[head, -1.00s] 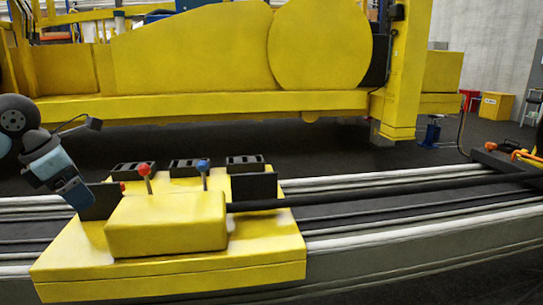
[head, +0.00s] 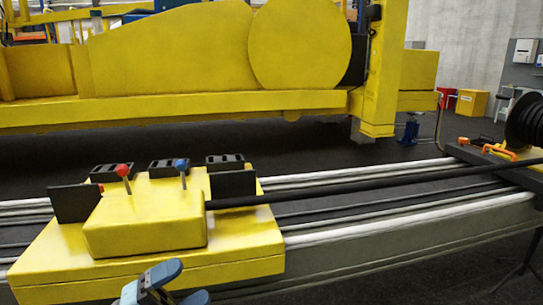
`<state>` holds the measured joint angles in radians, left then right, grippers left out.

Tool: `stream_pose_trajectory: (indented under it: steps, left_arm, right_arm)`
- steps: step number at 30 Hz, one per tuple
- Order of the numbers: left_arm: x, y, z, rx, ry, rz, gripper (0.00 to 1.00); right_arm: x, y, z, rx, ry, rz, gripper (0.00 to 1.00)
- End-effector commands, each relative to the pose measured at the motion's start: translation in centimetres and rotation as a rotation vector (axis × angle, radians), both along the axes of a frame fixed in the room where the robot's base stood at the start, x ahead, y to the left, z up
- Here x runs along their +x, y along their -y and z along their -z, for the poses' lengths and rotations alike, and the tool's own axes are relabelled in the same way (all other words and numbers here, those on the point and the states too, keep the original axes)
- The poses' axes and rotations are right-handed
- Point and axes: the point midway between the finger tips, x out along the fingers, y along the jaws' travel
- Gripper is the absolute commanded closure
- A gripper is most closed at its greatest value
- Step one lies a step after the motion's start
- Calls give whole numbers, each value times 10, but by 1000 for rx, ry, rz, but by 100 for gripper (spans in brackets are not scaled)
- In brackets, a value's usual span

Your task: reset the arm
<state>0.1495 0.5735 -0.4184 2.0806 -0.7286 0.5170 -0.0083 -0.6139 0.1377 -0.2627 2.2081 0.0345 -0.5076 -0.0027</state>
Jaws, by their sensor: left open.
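My left gripper (head: 188,281) shows at the bottom edge, in front of the yellow base plate of the control unit. Its blue-tipped fingers are apart with nothing between them. Most of its arm is below the picture. The yellow control box (head: 145,225) has a lever with a red knob (head: 123,170) and a lever with a blue knob (head: 182,164), both standing up and untouched. My right gripper is not in view.
Long rails (head: 400,190) run to the right, with a black rod (head: 330,193) along them. An orange tool (head: 505,152) and a black reel (head: 526,120) are at the right end. A large yellow machine (head: 180,50) stands behind, across open dark floor.

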Motion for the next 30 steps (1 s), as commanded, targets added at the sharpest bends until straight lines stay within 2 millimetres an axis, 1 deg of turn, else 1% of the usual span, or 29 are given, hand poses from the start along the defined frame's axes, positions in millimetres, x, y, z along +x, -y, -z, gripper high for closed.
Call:
stream_pose_trajectory:
  steps: [1,2,3,5,6,8,9,12,15,17,18,20,21,22,23,24,30]
  left_arm:
    - [-3,-1,17,-108,-135,-59,13]
    - [-4,-3,26,-167,-214,-97,13]
    - [-5,-7,41,-241,-323,-148,13]
    - [-9,-13,67,-344,-494,-226,13]
    - [-14,-17,86,-406,-609,-278,13]
    - [-23,-23,116,-487,-778,-351,13]
    - [-31,-26,135,-533,-884,-395,13]
    - [-54,-31,177,-620,-1115,-487,13]
    - [-80,-32,213,-681,-1312,-557,13]
    - [-97,-32,231,-711,-1420,-593,13]
    - [-109,-31,243,-729,-1489,-615,13]
    - [-126,-29,258,-753,-1588,-645,13]
    - [-138,-27,268,-767,-1653,-664,13]
    - [-147,-26,275,-778,-1703,-676,13]
    - [-154,-26,277,-783,-1739,-688,13]
    - [-149,-27,259,-777,-1719,-686,13]
    - [-149,-30,231,-766,-1715,-701,13]
  right_arm:
    - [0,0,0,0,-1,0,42]
    - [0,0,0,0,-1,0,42]
    - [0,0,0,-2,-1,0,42]
    - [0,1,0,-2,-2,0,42]
    - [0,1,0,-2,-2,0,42]
    - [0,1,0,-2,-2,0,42]
    - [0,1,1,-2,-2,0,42]
    - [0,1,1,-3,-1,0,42]
    - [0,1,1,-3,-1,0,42]
    - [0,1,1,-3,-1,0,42]
    - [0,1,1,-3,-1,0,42]
    - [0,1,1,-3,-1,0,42]
    - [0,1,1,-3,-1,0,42]
    - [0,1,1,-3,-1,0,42]
    - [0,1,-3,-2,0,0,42]
    - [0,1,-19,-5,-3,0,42]
    - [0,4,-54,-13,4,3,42]
